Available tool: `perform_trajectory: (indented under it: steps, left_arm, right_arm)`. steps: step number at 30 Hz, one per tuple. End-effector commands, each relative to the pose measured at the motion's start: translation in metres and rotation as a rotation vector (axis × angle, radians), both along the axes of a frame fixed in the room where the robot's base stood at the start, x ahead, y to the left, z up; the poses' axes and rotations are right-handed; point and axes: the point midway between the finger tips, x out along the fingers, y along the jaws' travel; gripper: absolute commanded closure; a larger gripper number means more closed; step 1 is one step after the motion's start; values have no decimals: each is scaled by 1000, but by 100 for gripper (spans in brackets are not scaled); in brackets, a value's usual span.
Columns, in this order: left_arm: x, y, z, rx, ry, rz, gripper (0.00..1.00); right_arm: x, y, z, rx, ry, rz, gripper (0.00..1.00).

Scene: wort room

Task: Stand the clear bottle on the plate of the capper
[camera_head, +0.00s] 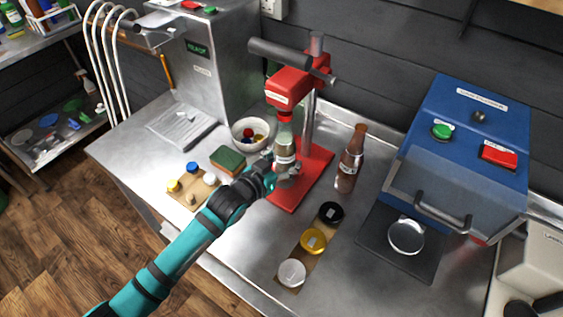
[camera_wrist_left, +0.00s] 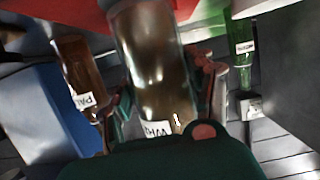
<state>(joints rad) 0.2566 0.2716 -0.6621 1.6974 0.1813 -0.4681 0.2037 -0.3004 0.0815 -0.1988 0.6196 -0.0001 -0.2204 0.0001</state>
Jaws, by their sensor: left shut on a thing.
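The clear bottle (camera_head: 284,150), with a white label, is upright or nearly so under the head of the red capper (camera_head: 291,88). My left gripper (camera_head: 285,171) is shut on its lower part. In the left wrist view the clear bottle (camera_wrist_left: 155,62) fills the middle, between the fingers of my left gripper (camera_wrist_left: 165,105). The capper's red plate (camera_head: 311,172) lies behind and below the bottle in the head view. The gripper hides the bottle's base, so I cannot tell whether it touches the plate. My right gripper is not in view.
A brown bottle (camera_head: 350,160) stands just right of the plate. A white bowl (camera_head: 250,122) and a green-topped sponge (camera_head: 228,159) are to the left. A board with black, yellow and white caps (camera_head: 313,241) lies in front. A blue machine (camera_head: 463,130) stands at right.

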Motion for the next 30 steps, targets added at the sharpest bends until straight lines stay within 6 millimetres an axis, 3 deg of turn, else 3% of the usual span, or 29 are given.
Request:
perform_trajectory:
  steps: [30]
  left_arm:
    - [0,0,3,-3,-6,0,65]
  right_arm:
    - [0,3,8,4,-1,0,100]
